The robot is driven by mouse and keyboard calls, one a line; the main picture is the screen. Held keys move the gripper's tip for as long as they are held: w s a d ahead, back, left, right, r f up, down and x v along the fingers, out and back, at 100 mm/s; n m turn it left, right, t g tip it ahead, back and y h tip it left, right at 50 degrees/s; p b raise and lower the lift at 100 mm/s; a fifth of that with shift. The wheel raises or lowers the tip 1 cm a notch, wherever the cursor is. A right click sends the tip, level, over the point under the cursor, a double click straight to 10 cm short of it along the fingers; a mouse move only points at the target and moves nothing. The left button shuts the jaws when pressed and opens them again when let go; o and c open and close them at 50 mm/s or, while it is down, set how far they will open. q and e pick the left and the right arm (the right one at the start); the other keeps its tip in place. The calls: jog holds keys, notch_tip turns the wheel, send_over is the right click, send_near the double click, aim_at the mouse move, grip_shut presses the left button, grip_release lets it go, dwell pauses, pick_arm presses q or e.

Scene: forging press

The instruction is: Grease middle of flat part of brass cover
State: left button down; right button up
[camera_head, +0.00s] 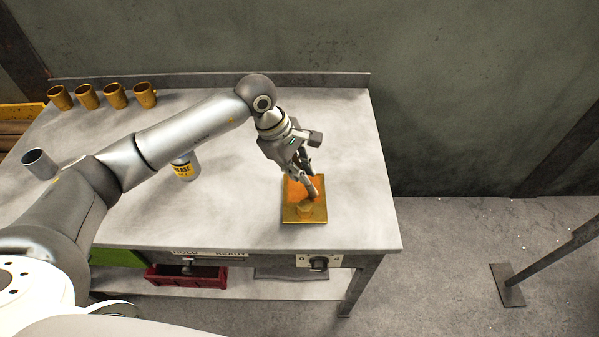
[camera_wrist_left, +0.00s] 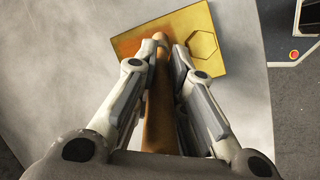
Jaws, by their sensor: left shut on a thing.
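My left gripper (camera_head: 312,187) is right above the cover, pointing down. It is shut on a brown stick-like tool (camera_wrist_left: 158,105), whose far end reaches over the flat part beside the hexagon. I cannot tell whether the tip touches the plate. A grease tin (camera_head: 186,170) with a yellow label stands behind my left forearm, partly hidden.
Several brass mugs (camera_head: 116,96) stand in a row at the back left. A grey cup (camera_head: 39,164) stands at the left edge. A red bin (camera_head: 187,276) is on the shelf below, and a control knob (camera_head: 319,263) is at the front. The table right of the cover is clear.

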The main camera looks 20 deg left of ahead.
dwell(0.3)
pick_arm(q)
jog(key=shift+r+p, duration=0.4)
jog(key=shift+r, duration=1.05)
